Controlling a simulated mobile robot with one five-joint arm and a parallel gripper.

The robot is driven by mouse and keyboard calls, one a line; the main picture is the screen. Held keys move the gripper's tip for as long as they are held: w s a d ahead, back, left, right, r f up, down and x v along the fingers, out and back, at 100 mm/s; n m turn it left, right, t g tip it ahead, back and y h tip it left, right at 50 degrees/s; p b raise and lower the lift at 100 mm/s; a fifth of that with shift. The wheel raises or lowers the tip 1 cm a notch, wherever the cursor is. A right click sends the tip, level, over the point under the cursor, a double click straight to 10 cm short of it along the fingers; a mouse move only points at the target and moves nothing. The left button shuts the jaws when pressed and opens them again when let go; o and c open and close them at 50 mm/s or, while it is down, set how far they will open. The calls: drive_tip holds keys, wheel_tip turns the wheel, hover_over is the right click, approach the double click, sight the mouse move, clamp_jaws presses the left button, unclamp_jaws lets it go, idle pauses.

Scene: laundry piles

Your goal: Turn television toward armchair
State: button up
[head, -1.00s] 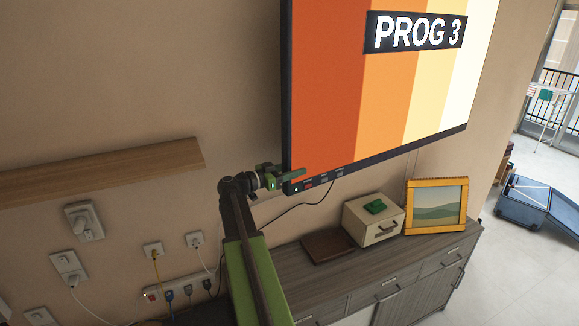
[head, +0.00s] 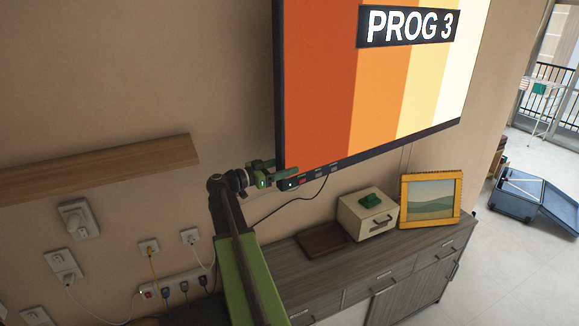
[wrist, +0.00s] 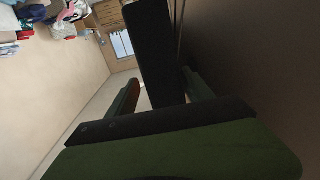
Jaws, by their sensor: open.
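The television (head: 320,100) is a large flat screen on the wall, showing orange and cream stripes and "PROG 3"; its top is cut off. My gripper (head: 266,172) is at its lower left corner, with green fingers close to the left edge. In the wrist view the open fingers (wrist: 160,95) stand on either side of a dark slab (wrist: 155,45), which looks like the television's edge. There is a gap on the left side; contact on the right cannot be told. No armchair can be made out in either view.
A grey sideboard (head: 345,272) stands below, with a small drawer box (head: 366,222), a brown tray (head: 322,241) and a yellow picture frame (head: 430,200). A wooden shelf (head: 100,168) and plugged sockets (head: 178,284) are on the left wall. Floor shows at right.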

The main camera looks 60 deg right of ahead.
drive_tip(key=v, duration=1.5)
drive_tip(key=shift+a, duration=0.25)
drive_tip(key=shift+w, duration=0.1)
drive_tip(key=w+a+f+n+t+y+b, duration=0.35)
drive_tip(key=a+f+n+b, duration=0.2)
drive_tip(key=a+f, duration=0.8)
drive_tip(key=w+a+f+n+t+y+b, duration=0.3)
drive_tip(key=a+f+b, duration=0.4)
drive_tip(key=a+f, duration=0.65)
drive_tip(key=s+a+f+n+y, duration=0.1)
drive_tip(key=a+f+n+y, duration=0.2)
drive_tip(key=a+n, duration=0.2)
drive_tip(key=s+a+f+n+t+y, duration=0.1)
drive_tip(key=a+f+n+y, duration=0.2)
drive_tip(key=a, duration=0.5)
drive_tip(key=s+a+f+n+t+y+b, duration=0.1)
drive_tip(key=a+f+n+y, duration=0.2)
drive_tip(key=a+n, duration=0.4)
drive_tip(key=shift+s+f, duration=0.4)
drive_tip(key=shift+f, duration=0.25)
drive_tip(key=shift+a, duration=0.15)
